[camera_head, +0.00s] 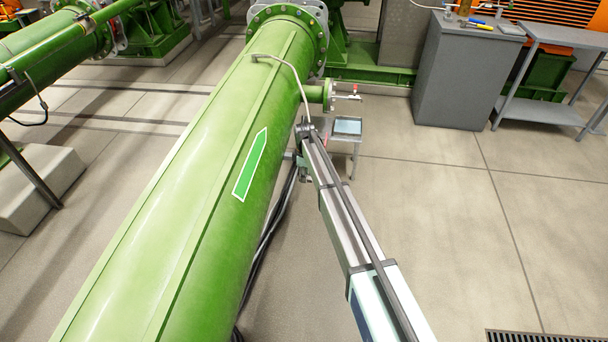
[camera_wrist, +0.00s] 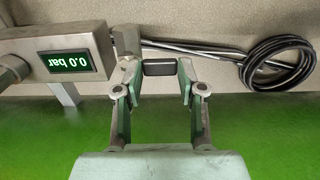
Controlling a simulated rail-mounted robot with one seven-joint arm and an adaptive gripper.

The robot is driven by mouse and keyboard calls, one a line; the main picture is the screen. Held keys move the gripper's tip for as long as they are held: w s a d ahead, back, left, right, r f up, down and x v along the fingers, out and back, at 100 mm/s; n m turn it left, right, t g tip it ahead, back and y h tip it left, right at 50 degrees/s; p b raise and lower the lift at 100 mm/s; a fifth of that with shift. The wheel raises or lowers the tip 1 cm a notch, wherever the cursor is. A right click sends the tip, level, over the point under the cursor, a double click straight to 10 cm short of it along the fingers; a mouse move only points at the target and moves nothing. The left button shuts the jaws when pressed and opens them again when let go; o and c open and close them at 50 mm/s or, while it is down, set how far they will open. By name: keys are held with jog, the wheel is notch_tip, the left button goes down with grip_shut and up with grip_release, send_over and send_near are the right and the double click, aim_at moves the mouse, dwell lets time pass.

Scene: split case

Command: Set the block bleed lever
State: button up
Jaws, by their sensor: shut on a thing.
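In the wrist view, my gripper (camera_wrist: 159,78) has its two fingers closed on the sides of a small dark block-like end, which I take to be the grip of the block bleed lever (camera_wrist: 159,68). The fingers cover its sides, and the rest of the lever cannot be made out. Just left of it is a grey metal housing (camera_wrist: 25,48) with a display (camera_wrist: 70,58) that reads 0.0 bar, upside down in this view. In the head view my arm reaches to the right side of the large green pipe (camera_head: 190,190), and the lever cannot be made out there.
A coiled dark hose (camera_wrist: 278,68) lies right of my gripper. A small stand with a screen (camera_head: 347,126) is beyond my arm's end. Near it, a green side branch (camera_head: 318,93) has a small red-tipped fitting. A grey cabinet (camera_head: 460,75) stands back right. The right floor is mostly clear.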

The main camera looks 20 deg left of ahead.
jog(key=shift+s+d+f, duration=0.15)
jog(key=shift+s+f, duration=0.05)
jog(key=shift+f, duration=0.05)
jog(key=o, duration=1.1)
jog(key=shift+o, duration=0.2)
jog(key=shift+w, duration=0.1)
jog(key=shift+r, duration=0.15)
jog(key=shift+r, duration=0.2)
notch_tip(320, 180, up, 12)
jog(key=shift+f, duration=0.25)
